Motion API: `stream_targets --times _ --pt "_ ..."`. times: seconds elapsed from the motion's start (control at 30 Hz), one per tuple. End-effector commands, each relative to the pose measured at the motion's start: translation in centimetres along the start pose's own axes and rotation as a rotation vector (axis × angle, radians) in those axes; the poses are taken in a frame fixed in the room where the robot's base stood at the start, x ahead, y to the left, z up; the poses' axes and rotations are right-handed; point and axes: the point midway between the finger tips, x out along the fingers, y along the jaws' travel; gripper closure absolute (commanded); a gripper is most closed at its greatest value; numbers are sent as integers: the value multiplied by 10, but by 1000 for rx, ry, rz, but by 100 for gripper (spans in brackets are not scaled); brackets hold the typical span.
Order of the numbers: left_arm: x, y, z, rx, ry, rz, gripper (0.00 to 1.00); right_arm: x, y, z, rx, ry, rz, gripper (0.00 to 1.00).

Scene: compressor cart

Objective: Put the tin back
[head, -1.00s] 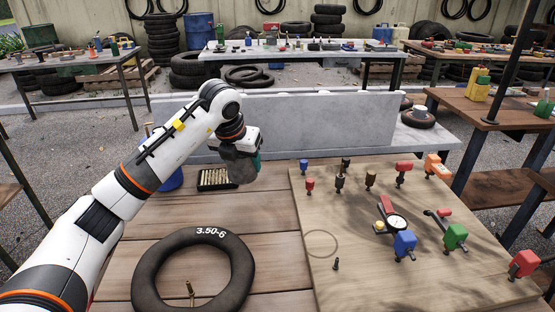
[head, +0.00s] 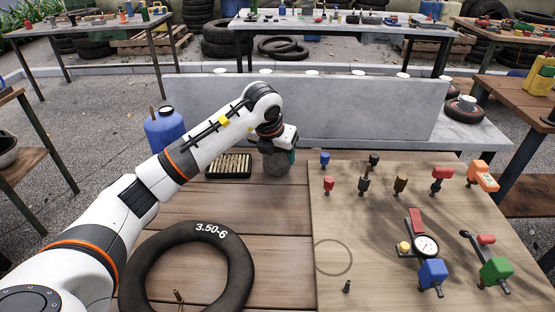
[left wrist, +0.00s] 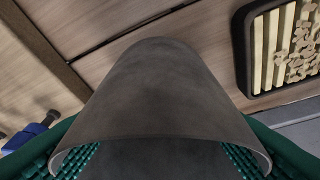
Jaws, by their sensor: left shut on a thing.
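The tin (head: 277,163) is a plain dark grey round can at the back of the bench, between the black tray and the wooden board. In the left wrist view the tin (left wrist: 155,90) fills the middle. My left gripper (head: 284,156) is shut on it, with its ribbed green pads on both sides of the tin in the left wrist view. I cannot tell whether the tin's lower end touches the bench. A thin ring outline (head: 333,257) is marked on the board's left part, with nothing standing in it. My right gripper is not in view.
The black tray (head: 211,178) of brass-coloured pieces is just left of the tin. The wooden board (head: 380,205) holds several coloured-handled tools and a gauge (head: 426,246). A tyre (head: 141,262) lies at the front. A small dark valve (head: 346,287) stands near the ring. A grey wall (head: 350,105) rises behind.

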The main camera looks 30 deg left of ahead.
Motion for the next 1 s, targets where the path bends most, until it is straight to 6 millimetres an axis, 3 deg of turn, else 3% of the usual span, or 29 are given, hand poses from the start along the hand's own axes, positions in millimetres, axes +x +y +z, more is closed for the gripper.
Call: stream_targets --times 0.13,0.47,0.5,0.6,1.0 --pt "19 0 8 0 -2 0 60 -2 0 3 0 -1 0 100" --pt "21 0 9 0 -1 0 60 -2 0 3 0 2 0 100" --pt "20 0 9 0 -1 0 32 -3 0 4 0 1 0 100" --pt "20 0 9 0 -1 0 16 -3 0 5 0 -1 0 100" --pt "13 0 7 0 1 0 16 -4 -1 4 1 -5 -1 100"
